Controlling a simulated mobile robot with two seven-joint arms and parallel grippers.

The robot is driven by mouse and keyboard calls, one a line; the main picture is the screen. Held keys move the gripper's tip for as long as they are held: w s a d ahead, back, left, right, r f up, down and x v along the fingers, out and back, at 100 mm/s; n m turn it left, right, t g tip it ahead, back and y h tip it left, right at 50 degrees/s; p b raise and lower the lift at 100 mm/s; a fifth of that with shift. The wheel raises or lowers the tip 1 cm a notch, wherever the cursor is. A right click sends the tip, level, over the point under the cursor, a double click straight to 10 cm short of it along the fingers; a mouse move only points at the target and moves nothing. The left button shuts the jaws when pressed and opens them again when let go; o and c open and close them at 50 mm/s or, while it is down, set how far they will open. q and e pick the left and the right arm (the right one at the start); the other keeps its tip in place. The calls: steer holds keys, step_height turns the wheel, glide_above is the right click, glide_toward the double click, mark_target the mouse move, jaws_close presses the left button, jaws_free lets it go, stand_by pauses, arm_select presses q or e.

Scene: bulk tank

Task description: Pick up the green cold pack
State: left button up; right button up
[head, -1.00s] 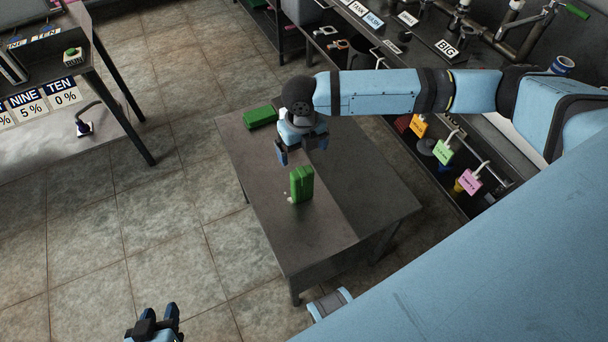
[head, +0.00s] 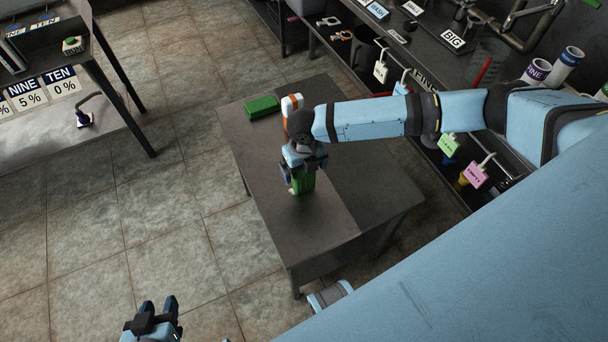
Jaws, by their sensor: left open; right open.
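A second green pack (head: 262,108) lies flat at the table's far left edge. My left gripper (head: 170,304) is open and empty above the floor at the bottom left.
A white and orange item (head: 291,103) stands behind my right gripper, partly hidden by it. A shelf with hanging tags (head: 449,145) runs along the right. A rack with percent labels (head: 60,80) stands at the left. The table's front part is clear.

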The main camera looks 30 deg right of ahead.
steer(key=c, duration=1.2)
arm_select(q)
steer(key=shift+r, duration=0.1)
arm_select(e)
steer(key=shift+o, duration=0.2)
steer(key=shift+r, duration=0.1)
arm_select(q)
steer(key=r+p, duration=0.1)
steer(key=p, duration=0.2)
steer(key=shift+r, duration=0.1)
arm_select(e)
step_height(320, 180, up, 20)
